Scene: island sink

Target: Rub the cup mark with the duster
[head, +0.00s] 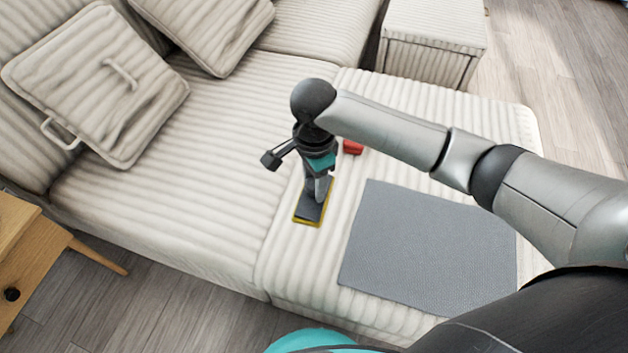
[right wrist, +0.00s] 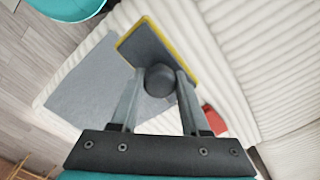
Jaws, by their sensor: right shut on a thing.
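The duster (head: 310,209) is a flat dark grey pad with a yellow edge and a dark round knob. My right gripper (head: 319,190) is shut on the knob, and the pad is at or just above the ribbed cream sofa seat; I cannot tell if it touches. In the right wrist view the duster (right wrist: 146,42) reaches out beyond the fingers, with the knob between the fingertips (right wrist: 160,84). No cup mark can be made out; it may be hidden under the duster or arm. My left gripper is not in view.
A grey mat (head: 430,255) lies on the sofa seat (head: 190,210), right of the duster. A small red thing (head: 353,147) lies behind the gripper. Cushions (head: 100,90) rest at the left back. A wooden table (head: 20,250) stands at lower left. The seat left of the duster is clear.

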